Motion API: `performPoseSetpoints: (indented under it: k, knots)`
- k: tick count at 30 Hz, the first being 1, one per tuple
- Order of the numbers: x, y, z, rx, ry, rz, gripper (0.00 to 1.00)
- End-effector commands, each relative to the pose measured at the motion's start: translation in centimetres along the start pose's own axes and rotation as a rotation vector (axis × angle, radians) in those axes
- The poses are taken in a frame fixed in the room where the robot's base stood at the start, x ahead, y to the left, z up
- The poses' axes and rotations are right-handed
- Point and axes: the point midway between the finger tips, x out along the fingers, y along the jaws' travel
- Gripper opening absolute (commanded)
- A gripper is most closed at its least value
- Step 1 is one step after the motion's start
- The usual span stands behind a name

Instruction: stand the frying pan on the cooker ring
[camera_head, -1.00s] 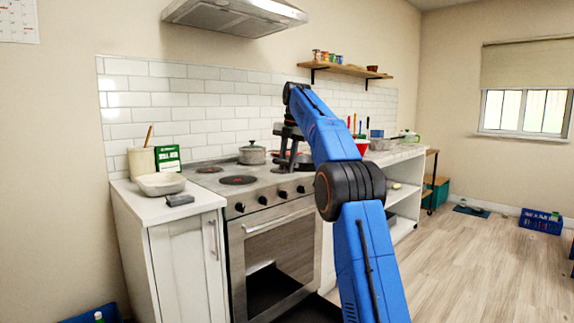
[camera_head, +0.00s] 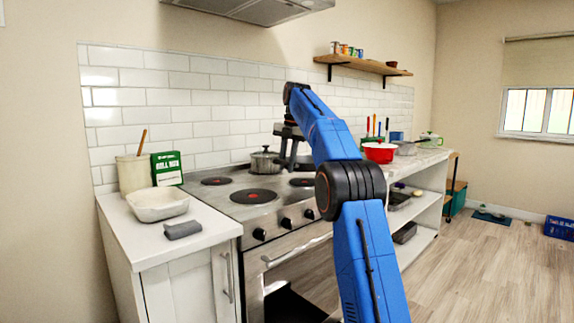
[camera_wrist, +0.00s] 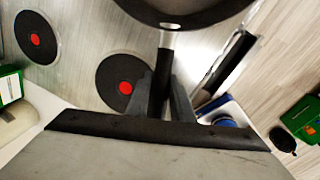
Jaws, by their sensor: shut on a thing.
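My gripper (camera_head: 288,158) is above the cooker (camera_head: 275,215) in the head view, fingers down. In the wrist view my gripper (camera_wrist: 163,88) is shut on the handle (camera_wrist: 159,85) of the dark frying pan (camera_wrist: 190,14). The pan is beyond the fingertips, cut off by the top edge. In the head view my arm hides most or all of the pan. The front left ring (camera_head: 254,196), another left ring (camera_head: 217,181) and a right ring (camera_head: 303,182) are bare. Two bare rings with red centres also show in the wrist view (camera_wrist: 122,82).
A lidded grey pot (camera_head: 265,160) stands at the back of the hob. The left counter holds a white dish (camera_head: 158,204), a grey cloth-like item (camera_head: 183,230), a green box (camera_head: 167,169) and a utensil crock (camera_head: 132,174). A red pot (camera_head: 379,152) stands on the right counter.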

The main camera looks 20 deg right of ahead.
Motion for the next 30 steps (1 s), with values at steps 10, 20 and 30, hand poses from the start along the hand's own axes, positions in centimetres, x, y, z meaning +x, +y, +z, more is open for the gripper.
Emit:
performPoseSetpoints:
  k: [10, 20, 30]
  knots:
    - [1.7, -0.3, -0.1, 0.0, -0.001, 0.0, 0.0]
    - [3.8, -0.7, -0.1, 0.0, 0.0, 0.0, 0.0]
    - [5.4, -0.9, -0.1, -0.001, -0.001, 0.001, 0.0]
